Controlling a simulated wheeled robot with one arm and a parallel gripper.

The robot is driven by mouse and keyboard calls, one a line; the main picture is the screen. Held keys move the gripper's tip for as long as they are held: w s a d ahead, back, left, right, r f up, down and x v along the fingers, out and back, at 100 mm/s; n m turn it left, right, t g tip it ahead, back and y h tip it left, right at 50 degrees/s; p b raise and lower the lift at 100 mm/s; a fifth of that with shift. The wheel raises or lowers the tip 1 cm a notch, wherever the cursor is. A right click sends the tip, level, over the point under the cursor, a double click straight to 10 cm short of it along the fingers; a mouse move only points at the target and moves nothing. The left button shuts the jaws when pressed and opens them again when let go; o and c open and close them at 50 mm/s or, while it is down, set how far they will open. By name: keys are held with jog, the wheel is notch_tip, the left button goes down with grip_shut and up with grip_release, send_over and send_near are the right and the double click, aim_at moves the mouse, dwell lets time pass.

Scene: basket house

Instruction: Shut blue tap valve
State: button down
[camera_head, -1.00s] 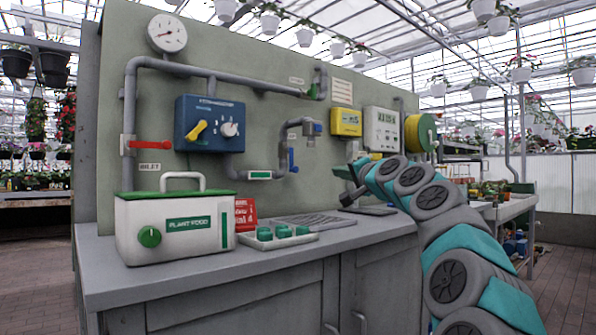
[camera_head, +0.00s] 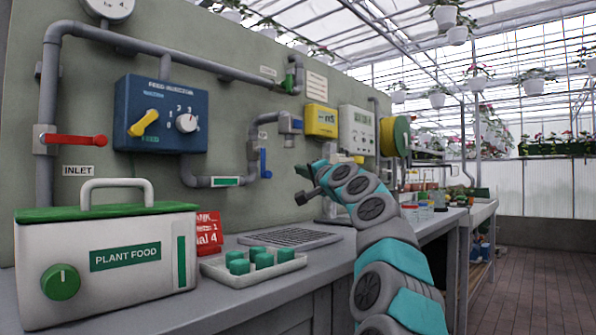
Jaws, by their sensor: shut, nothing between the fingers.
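The blue tap valve handle (camera_head: 264,163) is a small blue lever hanging downward on the grey pipe (camera_head: 253,160) below the tap, on the green-grey panel. My gripper (camera_head: 303,184) is at the end of the teal and grey arm, to the right of and a little below the blue lever, with a gap in the picture between them. Its fingers look small and dark and are shut, with nothing held. How far the gripper stands in front of the panel is hard to tell.
A red inlet lever (camera_head: 75,140) and a blue feed box (camera_head: 160,115) are on the panel at left. The plant food box (camera_head: 110,255), a tray of green caps (camera_head: 255,272) and a grille (camera_head: 290,237) are on the bench. A yellow meter (camera_head: 321,121) hangs behind my arm.

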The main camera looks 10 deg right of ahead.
jog(key=w+a+p, duration=0.3)
jog(key=w+a, duration=0.2)
jog(key=w, duration=0.1)
jog(key=shift+a+f, duration=0.15)
dwell(1.1)
jog(key=shift+a, duration=0.15)
dwell(0.5)
jog(key=shift+m+p, duration=0.4)
jog(key=shift+p, duration=0.2)
jog(key=shift+s, duration=0.1)
